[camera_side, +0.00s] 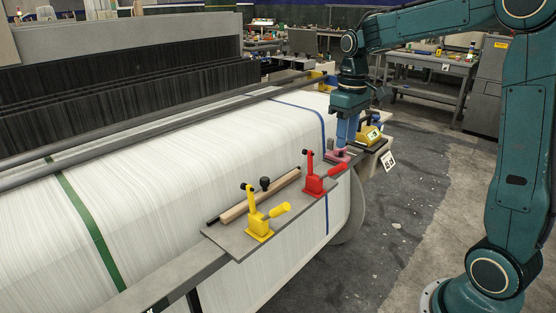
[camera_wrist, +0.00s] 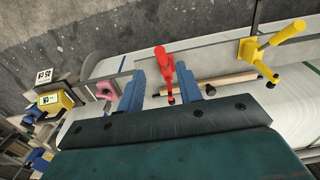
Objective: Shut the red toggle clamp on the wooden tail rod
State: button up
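The red toggle clamp (camera_side: 314,183) stands on a grey plate beside the white warp; its black-tipped arm is raised upright and its red handle reaches right. The wooden tail rod (camera_side: 256,198) lies on the plate, left of the red clamp and behind the yellow clamp. My gripper (camera_side: 345,146) points down, behind and right of the red clamp, above a pink piece (camera_side: 335,157). In the wrist view its blue fingers are spread apart with nothing held; the red clamp (camera_wrist: 162,62) shows beyond the gap between them, and the rod (camera_wrist: 230,79) to the right.
A yellow toggle clamp (camera_side: 260,218), also with its arm raised, stands at the plate's near end. A black knob (camera_side: 265,183) stands near the rod. A yellow-and-black device (camera_side: 368,136) sits just right of my gripper. The floor on the right is open.

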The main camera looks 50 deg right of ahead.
aim_at(332, 172)
jog(key=shift+f, duration=3.45)
jog(key=shift+f, duration=0.1)
jog(key=c, duration=0.7)
